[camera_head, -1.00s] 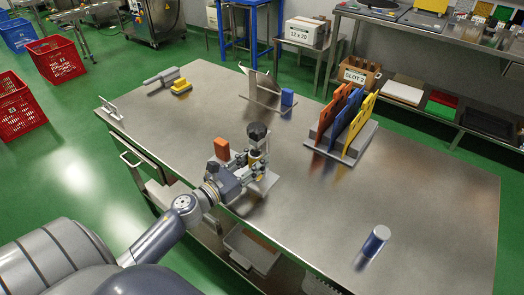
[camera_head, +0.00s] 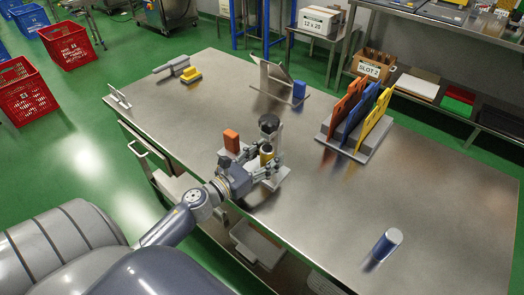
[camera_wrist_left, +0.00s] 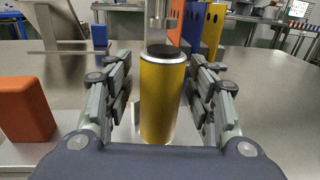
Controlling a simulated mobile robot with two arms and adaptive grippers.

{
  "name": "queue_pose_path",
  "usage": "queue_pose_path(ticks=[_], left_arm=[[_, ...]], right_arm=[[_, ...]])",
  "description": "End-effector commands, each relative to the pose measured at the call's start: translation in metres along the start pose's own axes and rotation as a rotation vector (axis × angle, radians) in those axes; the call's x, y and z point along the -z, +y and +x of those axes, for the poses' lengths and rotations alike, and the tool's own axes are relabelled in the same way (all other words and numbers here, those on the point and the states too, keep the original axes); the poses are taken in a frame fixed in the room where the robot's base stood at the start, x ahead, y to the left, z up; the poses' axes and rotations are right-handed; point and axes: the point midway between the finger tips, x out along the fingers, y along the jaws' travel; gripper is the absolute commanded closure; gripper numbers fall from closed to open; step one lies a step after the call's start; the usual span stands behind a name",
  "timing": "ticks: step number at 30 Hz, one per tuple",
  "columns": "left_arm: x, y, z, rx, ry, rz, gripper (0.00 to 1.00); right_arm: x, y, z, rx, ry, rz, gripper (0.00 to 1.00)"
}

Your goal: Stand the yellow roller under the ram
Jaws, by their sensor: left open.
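The yellow roller (camera_wrist_left: 162,100) stands upright with a dark top, below the metal ram (camera_wrist_left: 162,14) in the left wrist view. It also shows in the head view (camera_head: 266,153), partly behind my gripper. The press has a black knob (camera_head: 268,124) on top and a pale base plate (camera_head: 277,178). My left gripper (camera_wrist_left: 162,92) is open, with one finger on each side of the roller and visible gaps between. In the head view my left gripper (camera_head: 262,163) is at the press. My right gripper is not in view.
An orange block (camera_head: 231,140) stands just left of the press. A rack (camera_head: 345,146) with orange, blue and yellow plates stands behind to the right. The table's middle right is clear.

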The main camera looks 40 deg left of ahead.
Motion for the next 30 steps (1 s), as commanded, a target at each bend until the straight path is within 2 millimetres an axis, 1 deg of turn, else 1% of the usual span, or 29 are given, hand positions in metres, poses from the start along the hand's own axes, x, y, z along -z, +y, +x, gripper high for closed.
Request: queue_pose_path(ticks=[1,3,4,6,11,18,21,24,30], left_arm=[[-0.003,0.000,0.000,0.000,0.000,0.000,0.49],[-0.006,0.000,0.000,0.000,0.000,0.000,0.49],[-0.002,0.000,-0.004,0.000,0.001,-0.001,0.49],[0.000,0.000,-0.014,-0.001,0.002,-0.002,0.49],[0.001,-0.001,-0.042,-0.001,0.003,-0.002,0.49],[0.000,0.000,-0.085,-0.002,0.001,-0.002,0.49],[0.000,0.000,-0.100,-0.001,0.002,-0.001,0.49],[-0.001,0.000,-0.111,-0.001,0.001,-0.002,0.49],[-0.003,0.000,-0.120,-0.001,0.000,0.000,0.49]], right_arm=[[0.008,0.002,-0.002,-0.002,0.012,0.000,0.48],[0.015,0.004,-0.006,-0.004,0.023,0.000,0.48],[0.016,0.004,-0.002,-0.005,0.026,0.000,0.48],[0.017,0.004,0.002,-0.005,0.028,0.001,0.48],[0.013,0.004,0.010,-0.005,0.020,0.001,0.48],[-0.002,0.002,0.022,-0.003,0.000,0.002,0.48],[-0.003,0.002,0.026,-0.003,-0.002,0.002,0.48],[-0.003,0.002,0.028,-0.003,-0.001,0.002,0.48],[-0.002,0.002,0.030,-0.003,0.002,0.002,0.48]])
